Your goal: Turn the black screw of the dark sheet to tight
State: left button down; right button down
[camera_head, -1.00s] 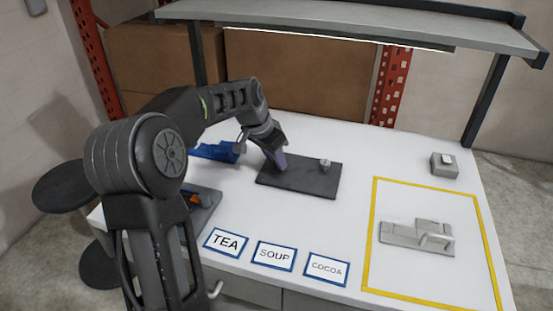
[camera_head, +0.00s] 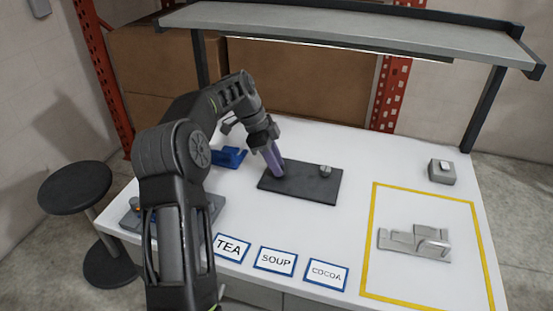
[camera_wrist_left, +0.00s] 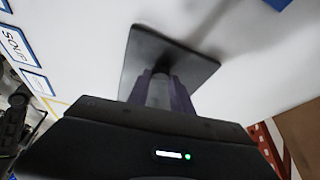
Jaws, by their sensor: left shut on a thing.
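The dark sheet (camera_head: 310,187) lies flat on the white table and also shows in the left wrist view (camera_wrist_left: 188,66). A small grey knob-like screw (camera_head: 326,170) stands on its right part. My left gripper (camera_head: 279,174) points down at the sheet's left part, and its purple-grey fingers also show in the left wrist view (camera_wrist_left: 163,84). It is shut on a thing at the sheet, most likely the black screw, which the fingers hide. My right gripper is not in view.
TEA (camera_head: 231,248), SOUP (camera_head: 275,261) and COCOA (camera_head: 326,273) cards lie along the front. A grey fixture (camera_head: 414,242) lies inside a yellow outline at right. A small grey box (camera_head: 441,172) is at back right, and a blue object (camera_head: 230,157) behind my arm.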

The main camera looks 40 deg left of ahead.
pick_arm(q)
jog(key=shift+w+a+r+m+g+p, duration=0.1)
jog(key=shift+w+r+m+g+p, duration=0.15)
jog(key=shift+m, duration=0.2)
jog(key=shift+r+m+g+p, duration=0.15)
jog(key=shift+m+p, duration=0.15)
jog(key=shift+m, duration=0.15)
jog(key=c, duration=1.5)
grip_release()
jog(key=o, duration=0.4)
jog(key=shift+s+f, duration=0.15)
jog(key=shift+f, duration=0.05)
jog(key=shift+r, duration=0.1)
